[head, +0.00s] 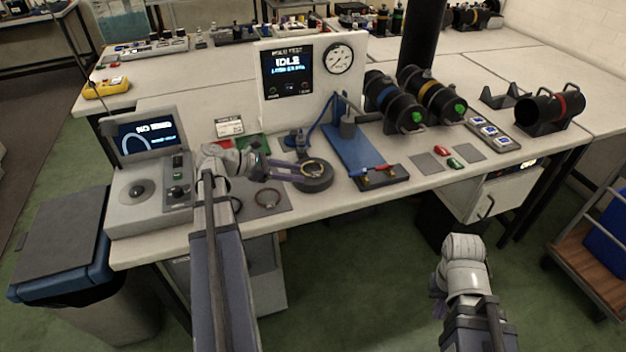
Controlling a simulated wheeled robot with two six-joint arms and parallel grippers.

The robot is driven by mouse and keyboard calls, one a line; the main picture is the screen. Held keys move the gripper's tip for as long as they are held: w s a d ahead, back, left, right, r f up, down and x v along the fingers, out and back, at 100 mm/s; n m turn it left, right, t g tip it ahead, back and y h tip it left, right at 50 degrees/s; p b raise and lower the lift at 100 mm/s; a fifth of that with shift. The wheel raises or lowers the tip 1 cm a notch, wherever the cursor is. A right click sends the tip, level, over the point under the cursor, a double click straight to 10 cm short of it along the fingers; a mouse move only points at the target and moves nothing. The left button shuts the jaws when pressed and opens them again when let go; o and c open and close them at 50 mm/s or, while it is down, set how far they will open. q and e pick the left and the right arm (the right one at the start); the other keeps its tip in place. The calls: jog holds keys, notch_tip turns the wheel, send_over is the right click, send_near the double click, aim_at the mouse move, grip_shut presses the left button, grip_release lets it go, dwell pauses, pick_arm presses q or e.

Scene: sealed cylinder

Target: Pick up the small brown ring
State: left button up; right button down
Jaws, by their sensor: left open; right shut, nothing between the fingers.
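The small brown ring (279,198) lies flat on a grey mat (284,207) near the front edge of the workbench. A dark ring (237,208) lies to its left, partly hidden by my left arm. My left gripper (300,171) is open above and behind the brown ring, pointing right. Its fingertips overlap a round dark stand (318,183) with a yellowish ring (318,163) on top; I cannot tell whether they touch it. My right gripper (439,308) is shut and empty, low in front of the bench, its fingers partly hidden.
A grey console (146,200) stands left of the mat. A test panel (291,108) with a gauge stands behind. A blue fixture (352,148), dark cylinders (394,103) and red and green parts (440,150) sit to the right. Floor in front is clear.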

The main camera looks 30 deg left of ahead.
aim_at(313, 173)
pick_arm(q)
jog(key=shift+s+a+r+n+t, duration=0.1)
jog(key=shift+s+a+n+t, duration=0.15)
jog(key=shift+a, duration=0.3)
jog(key=shift+a+r+n+t, duration=0.15)
jog(key=shift+a+n, duration=0.2)
jog(key=shift+a, duration=0.2)
jog(key=shift+b+x, duration=0.55)
jog(key=shift+x, duration=0.5)
jog(key=shift+b+x, duration=0.9)
jog(key=shift+x, duration=2.1)
jog(key=shift+s+d, duration=0.15)
jog(key=c, duration=0.7)
jog(key=shift+s+d, duration=0.1)
